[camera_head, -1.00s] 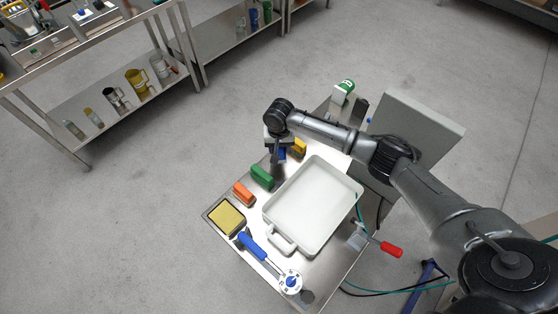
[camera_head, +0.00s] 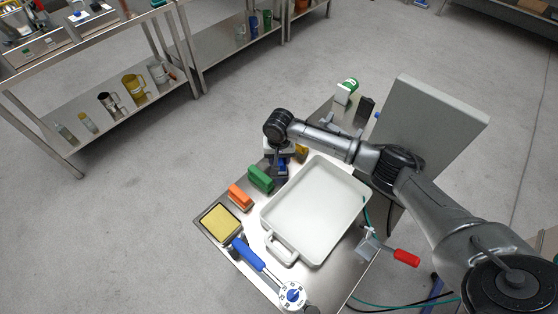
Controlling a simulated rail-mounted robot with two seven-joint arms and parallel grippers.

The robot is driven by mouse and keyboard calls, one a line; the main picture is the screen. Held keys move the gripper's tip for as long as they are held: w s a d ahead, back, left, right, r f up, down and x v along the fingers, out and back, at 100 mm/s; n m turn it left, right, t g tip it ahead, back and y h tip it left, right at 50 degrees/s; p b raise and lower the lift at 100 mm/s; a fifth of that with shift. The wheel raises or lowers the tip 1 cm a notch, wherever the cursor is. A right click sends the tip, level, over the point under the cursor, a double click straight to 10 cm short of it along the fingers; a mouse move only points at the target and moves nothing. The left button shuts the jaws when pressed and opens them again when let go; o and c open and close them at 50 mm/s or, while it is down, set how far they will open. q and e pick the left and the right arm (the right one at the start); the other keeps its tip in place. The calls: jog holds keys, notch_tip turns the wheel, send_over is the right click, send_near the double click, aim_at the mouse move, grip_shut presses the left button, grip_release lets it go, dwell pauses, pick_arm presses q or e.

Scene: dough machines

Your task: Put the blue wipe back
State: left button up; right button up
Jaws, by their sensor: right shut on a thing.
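The blue wipe (camera_head: 283,167) is a small dark blue block at the far left edge of the steel table (camera_head: 238,255), partly hidden by my gripper. My right gripper (camera_head: 280,172) points down and is shut on the blue wipe, in line with the other coloured blocks. A green wipe (camera_head: 261,178) and an orange wipe (camera_head: 240,197) stand nearer along the same edge. A yellow wipe (camera_head: 301,151) shows just beyond my gripper, partly hidden. I cannot tell whether the blue wipe touches the table. My left gripper is not in view.
A white tray (camera_head: 316,210) fills the table's middle, right beside the wipes. A grey panel (camera_head: 430,135) rises at right.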

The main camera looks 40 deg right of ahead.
jog(key=shift+f, duration=0.1)
jog(key=o, duration=0.9)
